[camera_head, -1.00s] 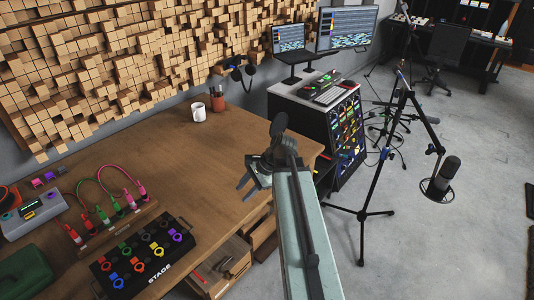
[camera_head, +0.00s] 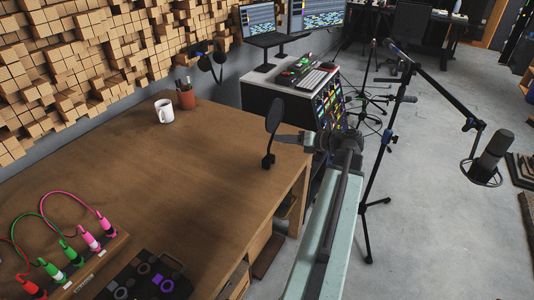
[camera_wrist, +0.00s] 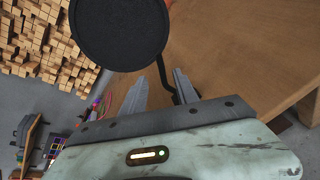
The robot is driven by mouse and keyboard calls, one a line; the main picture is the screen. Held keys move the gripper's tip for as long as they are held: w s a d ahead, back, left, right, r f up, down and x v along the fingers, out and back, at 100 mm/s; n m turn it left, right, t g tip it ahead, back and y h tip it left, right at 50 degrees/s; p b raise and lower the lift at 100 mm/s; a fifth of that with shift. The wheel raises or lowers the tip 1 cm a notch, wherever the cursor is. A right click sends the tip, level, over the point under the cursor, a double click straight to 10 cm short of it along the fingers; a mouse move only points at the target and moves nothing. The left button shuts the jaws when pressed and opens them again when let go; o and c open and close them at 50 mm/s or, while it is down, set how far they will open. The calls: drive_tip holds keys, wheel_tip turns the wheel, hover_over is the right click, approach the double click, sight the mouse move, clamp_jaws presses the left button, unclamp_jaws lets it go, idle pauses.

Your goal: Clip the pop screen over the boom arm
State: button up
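The pop screen (camera_head: 274,115) is a black round disc on a thin stem with a small dark clip at its foot. In the head view it appears upright over the right end of the wooden desk. The disc (camera_wrist: 120,30) fills the top of the wrist view. My gripper (camera_head: 288,138) is just right of the pop screen, fingers pointing left. The wrist view shows its fingers (camera_wrist: 160,82) apart, with the stem near the right finger; contact cannot be told. The black boom arm (camera_head: 440,82) runs down to a microphone (camera_head: 488,160) on the right, on a tripod stand (camera_head: 375,170).
The desk (camera_head: 190,165) holds a white mug (camera_head: 164,111), a pen cup (camera_head: 185,97), coloured cables and a dark pedal board (camera_head: 150,280). Grey floor (camera_head: 430,230) is open around the stand.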

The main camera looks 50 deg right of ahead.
sight(272, 139)
drive_tip(key=x, duration=0.4)
drive_tip(key=shift+f+b, duration=0.1)
drive_tip(key=shift+b, duration=0.3)
drive_tip(key=b+x, duration=0.1)
drive_tip(key=x, duration=0.4)
drive_tip(key=shift+w+f+b, duration=0.1)
drive_tip(key=shift+w+b, duration=0.1)
drive_tip(key=shift+b, duration=0.2)
clamp_jaws()
idle(0.5)
